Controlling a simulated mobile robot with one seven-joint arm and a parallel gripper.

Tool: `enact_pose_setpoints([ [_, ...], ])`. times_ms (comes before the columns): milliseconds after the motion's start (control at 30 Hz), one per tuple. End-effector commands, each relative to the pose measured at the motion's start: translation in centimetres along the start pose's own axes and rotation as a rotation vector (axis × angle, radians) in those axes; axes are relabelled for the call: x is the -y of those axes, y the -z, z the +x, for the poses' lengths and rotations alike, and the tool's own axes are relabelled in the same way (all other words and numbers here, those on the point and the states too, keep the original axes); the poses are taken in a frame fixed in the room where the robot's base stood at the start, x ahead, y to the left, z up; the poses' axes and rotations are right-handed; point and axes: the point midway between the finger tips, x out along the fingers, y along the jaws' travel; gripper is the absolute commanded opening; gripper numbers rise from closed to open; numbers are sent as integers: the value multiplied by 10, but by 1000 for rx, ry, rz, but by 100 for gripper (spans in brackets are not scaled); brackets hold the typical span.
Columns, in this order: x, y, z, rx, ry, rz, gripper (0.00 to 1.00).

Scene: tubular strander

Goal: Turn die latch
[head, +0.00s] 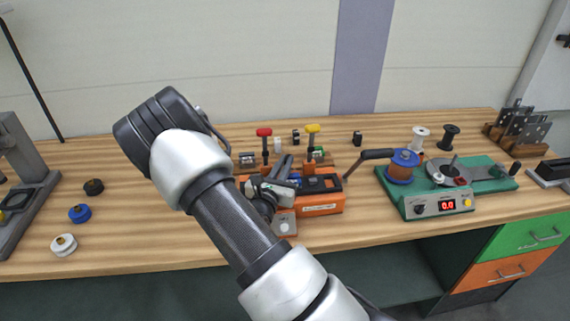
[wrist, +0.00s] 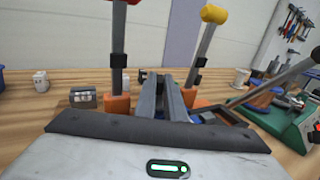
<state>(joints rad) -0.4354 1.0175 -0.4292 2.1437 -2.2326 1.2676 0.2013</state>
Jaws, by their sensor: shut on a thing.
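The orange strander machine (head: 320,207) sits mid-bench, with a red-topped lever (head: 264,132) and a yellow-topped lever (head: 313,128) standing upright at its back. Both levers also show in the wrist view, the red one (wrist: 119,45) left and the yellow one (wrist: 205,45) right of my fingers. My gripper (head: 283,172) is over the left part of the machine. In the wrist view my gripper's fingers (wrist: 172,100) are nearly together, closed on a small part low between the levers. This looks like the die latch, but the fingers and gripper body hide most of it.
A black crank arm (head: 372,155) reaches up at the machine's right. A green unit (head: 450,190) with a blue spool (head: 403,160) and a lit display stands further right. Small spools, including a white one (head: 63,245), lie at the left. Bench between them is clear.

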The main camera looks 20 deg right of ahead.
Motion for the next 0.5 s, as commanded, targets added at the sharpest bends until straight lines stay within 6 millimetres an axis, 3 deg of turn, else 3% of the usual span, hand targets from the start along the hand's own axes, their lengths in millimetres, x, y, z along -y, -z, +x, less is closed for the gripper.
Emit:
enact_pose_setpoints([
  [500,-10,3,1,-1,278,4,0],
])
